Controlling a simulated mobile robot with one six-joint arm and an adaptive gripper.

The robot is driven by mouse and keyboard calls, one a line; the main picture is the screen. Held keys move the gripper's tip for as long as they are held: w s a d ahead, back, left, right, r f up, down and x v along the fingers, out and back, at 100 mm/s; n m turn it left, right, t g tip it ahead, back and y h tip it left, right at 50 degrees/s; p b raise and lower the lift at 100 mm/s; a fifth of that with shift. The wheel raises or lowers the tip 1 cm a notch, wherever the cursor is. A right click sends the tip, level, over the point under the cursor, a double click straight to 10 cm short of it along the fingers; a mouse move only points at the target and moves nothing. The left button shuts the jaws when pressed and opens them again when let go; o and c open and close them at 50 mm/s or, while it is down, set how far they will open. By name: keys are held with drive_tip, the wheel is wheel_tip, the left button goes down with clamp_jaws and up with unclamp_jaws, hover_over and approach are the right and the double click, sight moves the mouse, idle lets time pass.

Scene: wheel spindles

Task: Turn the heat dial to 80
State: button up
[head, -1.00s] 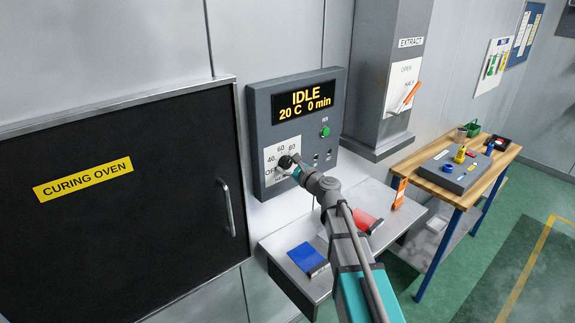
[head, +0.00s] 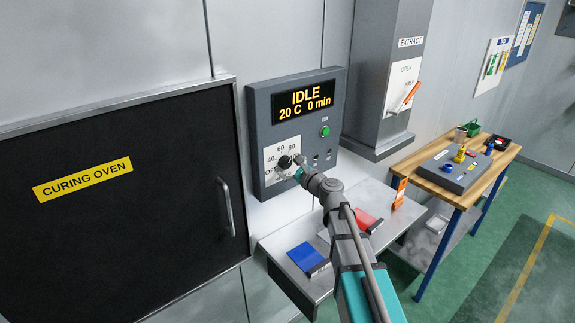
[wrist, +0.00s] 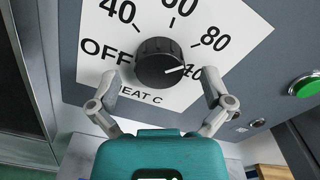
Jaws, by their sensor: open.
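The heat dial (wrist: 160,62) is a black ribbed knob on a white scale plate marked OFF, 40, 60 and 80; it also shows in the head view (head: 284,162). In the head view my gripper (head: 300,165) is just right of the dial.
The oven display (head: 303,102) reads IDLE, 20 C, 0 min. A green button (head: 325,131) sits right of the dial. The curing oven door (head: 110,215) is at left. A shelf below holds a blue item (head: 307,258) and a red item (head: 368,221).

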drive_tip(key=v, duration=1.1)
drive_tip(key=shift+a+f, duration=0.1)
drive_tip(key=s+a+f+n+g+h+b, duration=0.1)
drive_tip(key=s+f+n+g+h, duration=0.1)
drive_tip(key=s+f+n+g, duration=0.45)
drive_tip(key=s+a+f+n+g+h+b, duration=0.1)
drive_tip(key=s+f+n+g+b, duration=0.15)
drive_tip(key=f+n, duration=0.6)
drive_tip(key=s+d+f+n+g+h+b, duration=0.1)
drive_tip(key=s+d+f+n+g+h, duration=0.4)
drive_tip(key=s+d, duration=0.5)
wheel_tip(320, 180, down, 3)
drive_tip(key=n+h, duration=0.2)
drive_tip(key=h, duration=0.1)
drive_tip(key=shift+d, duration=0.3)
